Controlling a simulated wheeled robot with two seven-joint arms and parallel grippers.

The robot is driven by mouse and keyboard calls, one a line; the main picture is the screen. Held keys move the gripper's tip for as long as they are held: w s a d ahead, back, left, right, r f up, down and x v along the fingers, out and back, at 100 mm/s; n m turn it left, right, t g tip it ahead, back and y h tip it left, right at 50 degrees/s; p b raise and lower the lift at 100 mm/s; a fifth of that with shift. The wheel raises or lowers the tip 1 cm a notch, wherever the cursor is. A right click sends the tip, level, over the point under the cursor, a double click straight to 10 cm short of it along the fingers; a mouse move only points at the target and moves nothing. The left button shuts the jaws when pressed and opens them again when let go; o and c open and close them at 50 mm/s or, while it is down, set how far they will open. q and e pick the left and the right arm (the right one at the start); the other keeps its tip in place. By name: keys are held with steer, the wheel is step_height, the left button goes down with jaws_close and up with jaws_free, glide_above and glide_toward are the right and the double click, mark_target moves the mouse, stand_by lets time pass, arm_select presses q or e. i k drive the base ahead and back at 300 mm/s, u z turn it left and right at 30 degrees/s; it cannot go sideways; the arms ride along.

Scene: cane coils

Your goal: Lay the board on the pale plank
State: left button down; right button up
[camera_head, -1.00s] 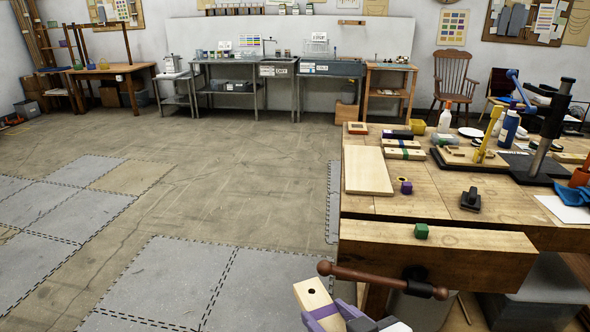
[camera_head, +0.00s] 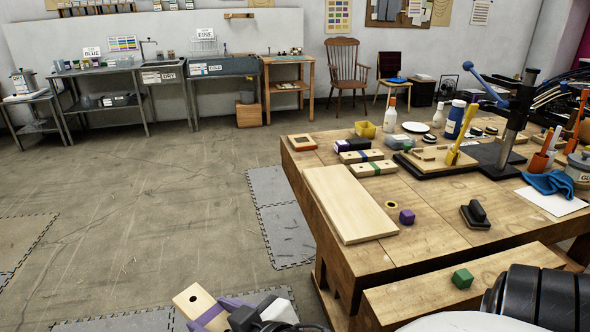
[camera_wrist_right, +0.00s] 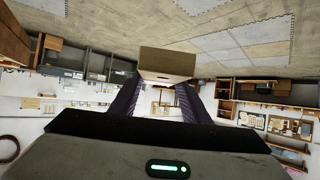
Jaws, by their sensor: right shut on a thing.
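In the right wrist view the board (camera_wrist_right: 167,63) shows end-on between the fingertips (camera_wrist_right: 160,84). The pale plank (camera_head: 348,202) lies flat and bare on the workbench, up and to the right of the held board, well apart from it. My left gripper is not in view.
A green block (camera_head: 462,278) sits on the front beam. Floor left of the bench is open.

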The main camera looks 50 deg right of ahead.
mark_target(353, 206)
steer(key=i, duration=2.05)
steer(key=z, duration=3.4)
